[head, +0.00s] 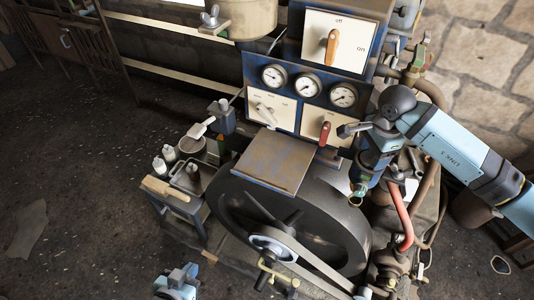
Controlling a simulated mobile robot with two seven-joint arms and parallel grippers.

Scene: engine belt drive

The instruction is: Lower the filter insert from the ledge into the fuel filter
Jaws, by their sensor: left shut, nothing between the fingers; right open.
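My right arm comes in from the right, and its wrist hangs over the right side of the machine. My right gripper (359,187) points down beside the big dark flywheel (335,225) and is open; its fingers are small and hard to separate from the parts behind. My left gripper (180,281) is at the bottom edge, low in front of the machine, shut and empty. The fuel filter and the ledge cannot be told apart surely among the crowded parts.
A control panel with gauges (308,86) and levers stands behind a flat brown plate (275,161). A red hose (400,213) and pipes crowd the right side. A small stand with bottles and a tray (190,178) is at left. The floor at far left is mostly clear.

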